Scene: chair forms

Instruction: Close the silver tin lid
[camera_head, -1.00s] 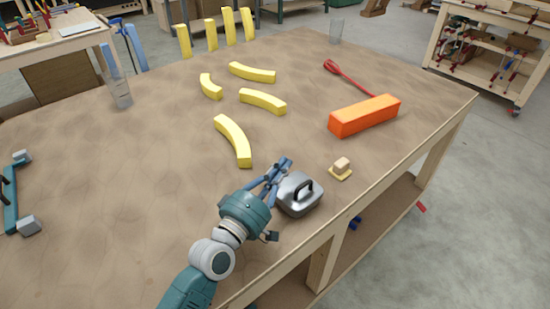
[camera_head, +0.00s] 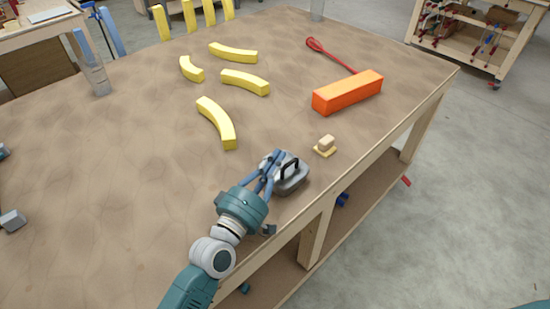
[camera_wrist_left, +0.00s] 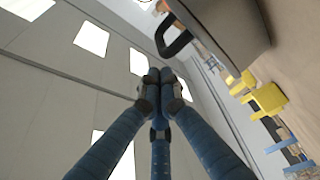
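The silver tin (camera_head: 292,181) stands near the table's front edge with its dark handle standing up on top. It shows in part as a dark, close shape in the left wrist view (camera_wrist_left: 232,22). I cannot tell whether its lid is fully seated. My left gripper (camera_head: 275,157) is at the tin's left side and hides part of it. In the left wrist view its blue fingers (camera_wrist_left: 160,80) come together at the tips with nothing seen between them. The handle is close to the fingertips; I cannot tell whether they touch. My right gripper is not in view.
An orange block (camera_head: 348,92) and a red tool (camera_head: 330,52) lie farther back on the table (camera_head: 120,180). A small wooden block on a yellow base (camera_head: 325,146) is right of the tin. Several curved yellow pieces (camera_head: 216,122) lie behind. The table's left part is mostly clear.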

